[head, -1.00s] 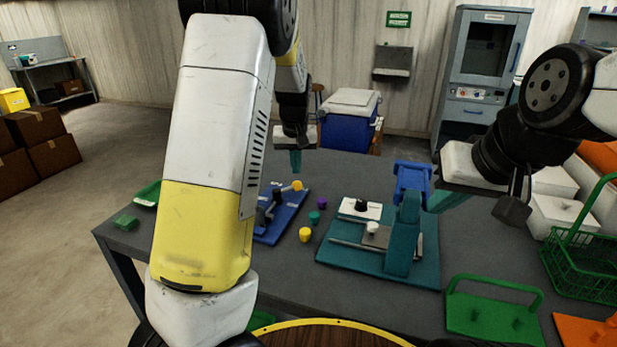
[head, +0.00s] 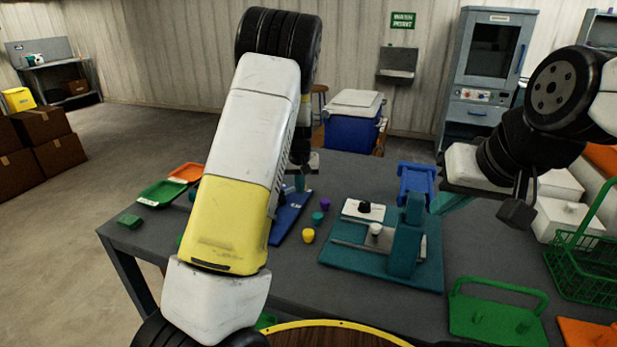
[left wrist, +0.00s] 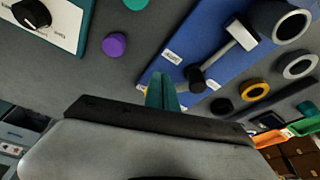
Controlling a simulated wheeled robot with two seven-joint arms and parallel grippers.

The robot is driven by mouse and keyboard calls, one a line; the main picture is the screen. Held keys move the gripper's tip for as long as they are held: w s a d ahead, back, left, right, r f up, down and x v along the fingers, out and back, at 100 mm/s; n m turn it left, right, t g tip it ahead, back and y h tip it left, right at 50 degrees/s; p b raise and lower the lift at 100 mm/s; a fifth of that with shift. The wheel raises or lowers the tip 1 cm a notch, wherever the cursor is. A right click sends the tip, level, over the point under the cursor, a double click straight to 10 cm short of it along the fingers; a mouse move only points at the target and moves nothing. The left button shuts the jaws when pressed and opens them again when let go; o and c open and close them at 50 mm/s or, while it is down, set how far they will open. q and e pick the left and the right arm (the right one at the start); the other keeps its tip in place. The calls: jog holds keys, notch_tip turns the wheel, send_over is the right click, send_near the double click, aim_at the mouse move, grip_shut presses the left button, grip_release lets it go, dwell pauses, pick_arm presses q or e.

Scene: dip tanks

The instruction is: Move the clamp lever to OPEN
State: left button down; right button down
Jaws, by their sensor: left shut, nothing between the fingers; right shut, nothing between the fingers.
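The blue clamp board (head: 290,216) lies on the table, partly hidden by my left arm in the head view. The left wrist view shows more of it (left wrist: 215,62), with a black pivot (left wrist: 196,79), a light metal bar (left wrist: 221,58) and small white labels I cannot read surely. A sliver of yellow (left wrist: 148,93), probably the lever's knob, shows beside my left fingers, which hide the rest of the handle. My left gripper (left wrist: 165,92) is shut at the board's edge; contact cannot be told. It also shows in the head view (head: 300,183). My right gripper (head: 452,203) is shut above the table.
Purple (head: 325,204), teal (head: 317,218) and yellow (head: 308,236) pieces lie between. A green tray (head: 163,193) and an orange tray (head: 186,173) are left; a green basket (head: 585,270) is right.

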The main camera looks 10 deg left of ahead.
pick_arm(q)
jog(key=shift+w+a+f, duration=0.15)
jog(key=shift+w+f, duration=0.05)
jog(key=shift+w, duration=0.75)
jog(key=shift+w+a+n, duration=0.1)
jog(key=shift+w+n, duration=0.2)
jog(key=shift+n, duration=0.2)
jog(key=shift+w+a+n+y, duration=0.2)
jog(key=shift+w+n+y, duration=0.3)
jog(key=shift+n, duration=0.6)
jog(key=shift+w+a+n+g, duration=0.3)
jog(key=shift+w+n, duration=0.15)
jog(key=shift+n, duration=0.45)
jog(key=a+n, duration=0.1)
jog(key=w+n+y, duration=0.1)
jog(key=n, duration=0.1)
jog(key=a+n+g, duration=0.1)
jog(key=n, duration=0.1)
jog(key=shift+w+a, duration=0.3)
jog(key=shift+w, duration=0.1)
jog(key=n, duration=0.1)
jog(key=a+n, duration=0.1)
jog(key=n+g, duration=0.1)
jog(key=shift+w+a+y, duration=0.25)
jog(key=shift+a+y, duration=0.05)
jog(key=shift+a, duration=0.4)
